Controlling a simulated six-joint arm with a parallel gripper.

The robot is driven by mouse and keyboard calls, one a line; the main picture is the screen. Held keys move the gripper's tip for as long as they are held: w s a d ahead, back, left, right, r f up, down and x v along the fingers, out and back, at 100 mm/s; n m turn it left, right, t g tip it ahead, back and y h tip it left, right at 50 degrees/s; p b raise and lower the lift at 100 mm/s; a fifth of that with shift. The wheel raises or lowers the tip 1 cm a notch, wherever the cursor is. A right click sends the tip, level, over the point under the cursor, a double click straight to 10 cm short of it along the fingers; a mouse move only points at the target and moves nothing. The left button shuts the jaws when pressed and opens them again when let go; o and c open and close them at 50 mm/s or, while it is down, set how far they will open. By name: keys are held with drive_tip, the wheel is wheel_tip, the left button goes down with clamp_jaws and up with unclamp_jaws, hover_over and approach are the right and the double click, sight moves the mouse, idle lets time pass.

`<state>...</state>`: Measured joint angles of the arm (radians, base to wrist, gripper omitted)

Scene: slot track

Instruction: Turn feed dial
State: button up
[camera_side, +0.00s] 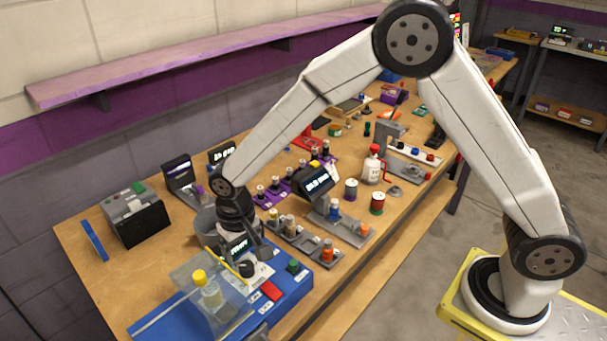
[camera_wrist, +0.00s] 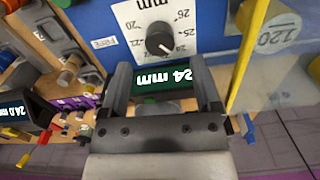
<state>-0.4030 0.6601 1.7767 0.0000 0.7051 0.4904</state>
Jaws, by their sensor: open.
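The feed dial (camera_wrist: 159,39) is a round black knob on a white scale plate with numbers around it, on a blue panel. Its white pointer line points to the lower right, near the mark that looks like 24. A green display (camera_wrist: 163,77) just below the dial reads 24 mm, upside down in the wrist view. My gripper (camera_wrist: 162,80) is open, with a finger on each side of the display and the dial beyond the fingertips. Nothing is between the jaws except the view of the display. In the side view my gripper (camera_side: 250,246) is low over the blue machine (camera_side: 305,284).
A clear guard (camera_side: 178,275) and a yellow-capped part (camera_side: 208,291) stand beside the dial. A red button (camera_side: 271,290) and green knob (camera_side: 293,266) are on the machine. A grey bin (camera_side: 205,222) stands behind. Fixtures with small cylinders (camera_side: 328,251) stand to the right.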

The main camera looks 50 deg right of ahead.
sight(249, 263)
drive_tip(key=shift+r, duration=1.9)
drive_tip(key=shift+d, duration=0.15)
drive_tip(key=shift+s+d+r, duration=0.1)
drive_tip(key=shift+d, duration=0.15)
drive_tip(key=s+d+r+n+t, duration=0.1)
drive_tip(key=s+d+r+t, duration=0.1)
drive_tip(key=s+d, duration=1.2)
drive_tip(key=shift+d+t, duration=0.3)
drive_tip(key=shift+d, duration=1.35)
